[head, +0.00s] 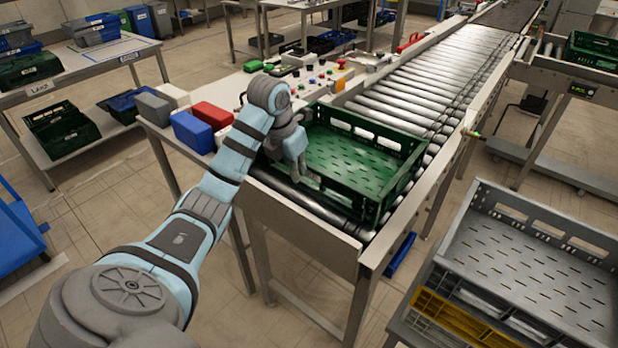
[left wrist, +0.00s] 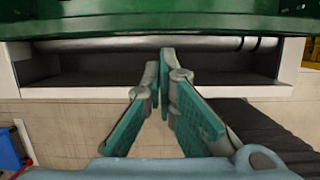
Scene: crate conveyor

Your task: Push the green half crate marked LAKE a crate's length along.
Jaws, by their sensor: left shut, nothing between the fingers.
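A green half crate (head: 345,162) sits upright on the near end of the roller conveyor (head: 430,85). It looks empty, with a slotted floor. I cannot read a LAKE mark on it. My left gripper (head: 301,172) is at the crate's left near side, in front of its wall. In the left wrist view the crate's green wall (left wrist: 160,24) spans the top, just beyond the shut, empty fingers (left wrist: 165,62). I cannot tell whether the fingertips touch the wall. The right gripper is not in view.
Red (head: 212,116) and blue (head: 192,132) boxes stand left of the conveyor, by a control panel with buttons (head: 310,78). A grey crate (head: 530,262) stands at lower right. The rollers beyond the green crate are clear.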

